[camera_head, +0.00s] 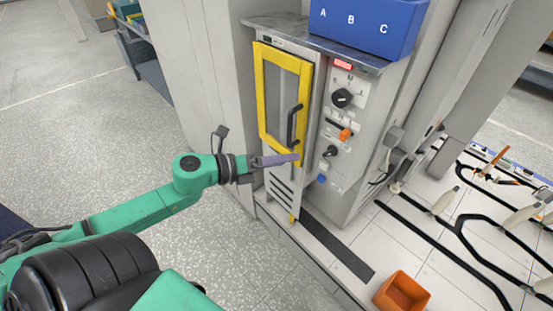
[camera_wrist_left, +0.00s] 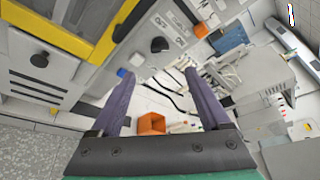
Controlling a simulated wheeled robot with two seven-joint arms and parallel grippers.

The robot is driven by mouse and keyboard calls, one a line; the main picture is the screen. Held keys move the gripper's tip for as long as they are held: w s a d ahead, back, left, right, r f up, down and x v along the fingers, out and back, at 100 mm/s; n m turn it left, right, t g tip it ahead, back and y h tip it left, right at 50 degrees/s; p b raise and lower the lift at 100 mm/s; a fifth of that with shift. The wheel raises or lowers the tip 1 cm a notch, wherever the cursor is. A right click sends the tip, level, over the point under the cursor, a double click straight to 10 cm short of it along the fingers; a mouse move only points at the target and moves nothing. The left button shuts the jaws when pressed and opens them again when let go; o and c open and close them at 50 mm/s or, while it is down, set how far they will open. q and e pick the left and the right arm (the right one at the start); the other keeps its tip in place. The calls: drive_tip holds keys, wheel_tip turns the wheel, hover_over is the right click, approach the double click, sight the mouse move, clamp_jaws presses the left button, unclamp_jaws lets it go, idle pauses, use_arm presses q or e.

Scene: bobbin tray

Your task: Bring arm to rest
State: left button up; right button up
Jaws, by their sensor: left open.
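My left arm is green and comes in from the left in the head view. Its left gripper (camera_head: 277,160) is in front of the lower part of the yellow-framed door (camera_head: 263,100) of a grey machine. In the left wrist view the two purple fingers of the left gripper (camera_wrist_left: 155,95) stand wide apart with nothing between them in their grasp. Whether the fingers touch the machine cannot be told from the head view. My right gripper is not in view.
The machine's panel (camera_head: 345,125) has black knobs and an orange switch. A blue bin (camera_head: 365,28) marked A B C stands on top. Speckled floor (camera_head: 90,130) at left is clear.

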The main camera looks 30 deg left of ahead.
use_arm(q)
drive_tip(key=shift+s+a+r, duration=0.15)
drive_tip(key=shift+s+a, duration=0.2)
drive_tip(key=shift+s, duration=0.1)
